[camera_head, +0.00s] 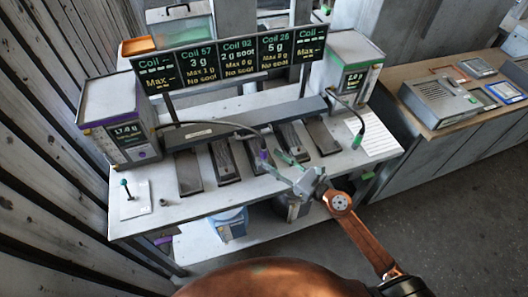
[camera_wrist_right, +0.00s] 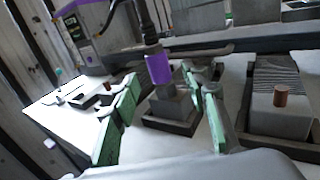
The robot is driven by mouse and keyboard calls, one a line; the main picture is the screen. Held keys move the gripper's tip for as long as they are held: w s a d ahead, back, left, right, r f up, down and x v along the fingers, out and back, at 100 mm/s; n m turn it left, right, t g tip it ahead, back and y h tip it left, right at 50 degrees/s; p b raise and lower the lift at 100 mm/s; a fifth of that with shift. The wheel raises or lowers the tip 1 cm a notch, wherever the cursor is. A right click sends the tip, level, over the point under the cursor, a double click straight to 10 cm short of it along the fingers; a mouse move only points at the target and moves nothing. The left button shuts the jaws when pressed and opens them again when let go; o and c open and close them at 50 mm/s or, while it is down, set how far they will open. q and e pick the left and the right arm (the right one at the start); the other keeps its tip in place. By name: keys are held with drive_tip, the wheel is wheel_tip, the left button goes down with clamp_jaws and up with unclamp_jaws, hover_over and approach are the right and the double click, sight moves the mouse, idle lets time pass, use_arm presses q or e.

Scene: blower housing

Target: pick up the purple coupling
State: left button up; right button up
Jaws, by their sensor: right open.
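The purple coupling (camera_head: 264,156) hangs at the end of a dark hose that comes from the purple-trimmed box (camera_head: 118,125) on the left of the bench. In the right wrist view the purple coupling (camera_wrist_right: 158,68) hangs upright, between the green-padded fingers in the picture, above a grey block. My right gripper (camera_head: 277,163) is open, close to the coupling; it also shows in the wrist view (camera_wrist_right: 168,95). I cannot tell whether either finger touches the coupling. My left gripper is not in view.
A green coupling (camera_head: 357,141) hangs from the green-trimmed box (camera_head: 345,75) on the right. Several dark trays with grey blocks line the bench (camera_head: 143,221). A row of display panels (camera_head: 238,57) stands behind. A small stand (camera_head: 130,202) is at the left.

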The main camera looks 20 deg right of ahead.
sight(264, 154)
drive_tip(key=x, duration=0.4)
drive_tip(key=shift+r+p, duration=0.1)
drive_tip(key=shift+p, duration=0.3)
drive_tip(key=shift+w+a, duration=0.25)
drive_tip(key=shift+w, duration=0.15)
drive_tip(key=c, duration=0.8)
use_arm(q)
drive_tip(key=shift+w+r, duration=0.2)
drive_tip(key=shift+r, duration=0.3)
use_arm(e)
clamp_jaws()
